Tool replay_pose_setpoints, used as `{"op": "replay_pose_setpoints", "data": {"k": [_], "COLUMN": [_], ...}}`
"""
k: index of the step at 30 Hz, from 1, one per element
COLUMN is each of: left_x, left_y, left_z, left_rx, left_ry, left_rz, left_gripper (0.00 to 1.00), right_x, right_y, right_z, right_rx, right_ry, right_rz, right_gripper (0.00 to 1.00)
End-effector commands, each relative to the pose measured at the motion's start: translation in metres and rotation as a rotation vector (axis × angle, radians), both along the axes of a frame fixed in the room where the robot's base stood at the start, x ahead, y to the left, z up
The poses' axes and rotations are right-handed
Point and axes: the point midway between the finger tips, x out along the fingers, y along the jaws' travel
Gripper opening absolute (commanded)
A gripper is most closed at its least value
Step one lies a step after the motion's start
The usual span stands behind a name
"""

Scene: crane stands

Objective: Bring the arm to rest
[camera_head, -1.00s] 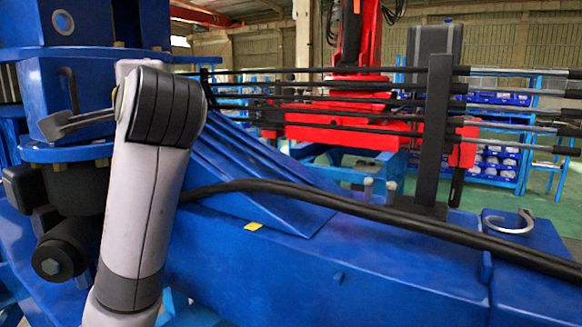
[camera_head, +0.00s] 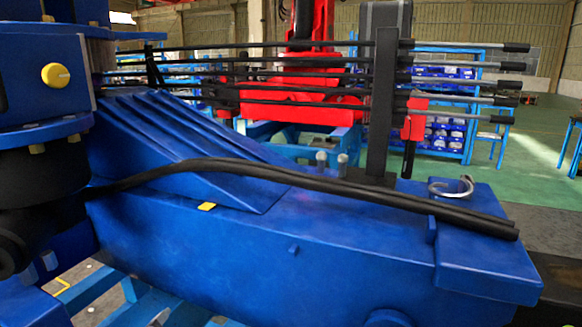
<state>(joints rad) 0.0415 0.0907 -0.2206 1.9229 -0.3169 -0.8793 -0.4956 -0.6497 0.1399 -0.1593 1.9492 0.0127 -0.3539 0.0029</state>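Neither of my arms nor grippers shows in the head view now. In front of me is a blue crane beam (camera_head: 330,250) with a ribbed sloping blue part (camera_head: 190,150) on its top. Black hoses (camera_head: 330,185) run along the beam from the left and end over its right end. A silver hook-shaped ring (camera_head: 450,187) lies on the blue block at the right end of the beam.
A blue crane column with a yellow knob (camera_head: 55,76) stands close at the left. Behind are a red machine (camera_head: 290,100) and blue shelves (camera_head: 450,135). Green floor (camera_head: 540,150) is open at the right.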

Motion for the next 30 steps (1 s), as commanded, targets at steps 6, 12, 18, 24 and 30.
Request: {"op": "replay_pose_setpoints", "data": {"k": [6, 12, 18, 24, 30], "left_x": [-0.077, -0.153, -0.205, -0.219, -0.219], "left_y": [-0.013, -0.019, -0.020, -0.020, -0.020], "left_z": [-0.089, -0.142, -0.165, -0.169, -0.169], "left_rx": [-0.297, -0.564, -0.737, -0.787, -0.786], "left_ry": [0.099, 0.174, 0.216, 0.225, 0.225], "left_rz": [0.017, 0.090, 0.166, 0.190, 0.190], "left_gripper": [0.65, 0.65, 0.65, 0.65, 0.43], "right_x": [0.000, 0.000, 0.000, 0.000, 0.000], "right_y": [0.000, 0.000, 0.000, 0.000, 0.000], "right_z": [0.000, 0.000, 0.000, 0.000, 0.000], "right_rx": [0.000, 0.000, 0.000, 0.000, 0.000], "right_ry": [0.000, 0.000, 0.000, 0.000, 0.000], "right_rz": [0.000, 0.000, 0.000, 0.000, 0.000], "right_gripper": [0.00, 0.00, 0.00, 0.00, 0.00]}}
